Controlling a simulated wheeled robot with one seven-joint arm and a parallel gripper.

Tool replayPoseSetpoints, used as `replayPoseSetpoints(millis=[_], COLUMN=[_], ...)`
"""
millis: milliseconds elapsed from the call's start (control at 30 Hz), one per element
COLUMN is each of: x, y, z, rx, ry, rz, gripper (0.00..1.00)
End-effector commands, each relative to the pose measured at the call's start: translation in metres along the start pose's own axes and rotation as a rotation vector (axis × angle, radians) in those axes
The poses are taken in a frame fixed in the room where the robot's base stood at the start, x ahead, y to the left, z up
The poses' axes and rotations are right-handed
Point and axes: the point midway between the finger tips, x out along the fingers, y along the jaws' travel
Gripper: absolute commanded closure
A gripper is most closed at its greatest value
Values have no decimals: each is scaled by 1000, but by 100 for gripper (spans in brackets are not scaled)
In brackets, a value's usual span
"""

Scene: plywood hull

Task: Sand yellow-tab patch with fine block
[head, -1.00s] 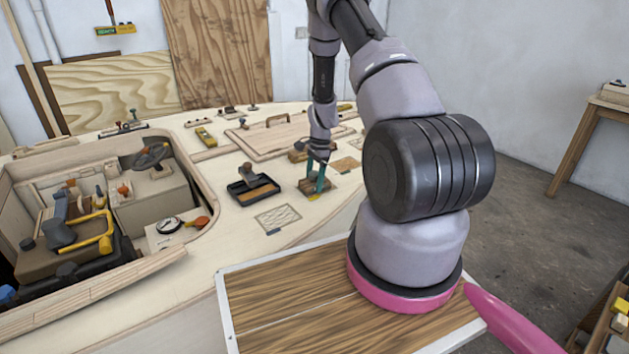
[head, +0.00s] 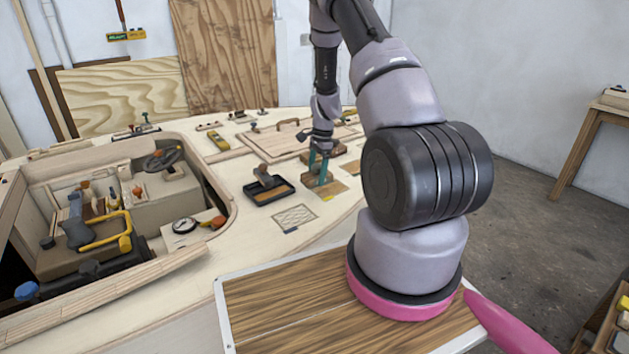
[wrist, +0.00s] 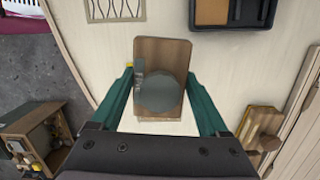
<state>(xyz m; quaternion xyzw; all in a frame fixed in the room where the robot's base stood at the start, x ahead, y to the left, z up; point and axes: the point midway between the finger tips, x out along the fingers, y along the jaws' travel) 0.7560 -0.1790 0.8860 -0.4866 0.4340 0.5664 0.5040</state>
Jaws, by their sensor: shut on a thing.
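My gripper (head: 318,172), with teal fingers, is shut on a wooden sanding block (wrist: 148,52) with a round grey knob. The wrist view shows one finger on each side of the knob. The block is down at the yellow-tab patch (head: 334,189) on the pale deck and covers much of it. Whether the block touches the patch or hovers just above it, I cannot tell. The yellow tab (head: 328,198) shows at the patch's near edge and beside the block in the wrist view (wrist: 129,65). The grit of the block cannot be read.
A black tray (head: 286,193) holding a knobbed block lies left of my gripper. A hatched patch (head: 294,215) with a blue tab lies nearer. Another wooden block (wrist: 262,128) stands right of my gripper in the wrist view. The open cockpit (head: 222,212) is at left.

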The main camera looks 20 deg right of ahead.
Motion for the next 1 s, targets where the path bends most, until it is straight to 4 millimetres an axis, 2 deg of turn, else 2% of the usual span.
replayPoseSetpoints(millis=[200, 400, 1000], x=[-22, -32, -33], y=[2, 4, 0], z=[-3, -4, -2], rx=[1, 2, 0], ry=[1, 0, 0], rz=[-3, -1, -1], gripper=[100, 100, 100])
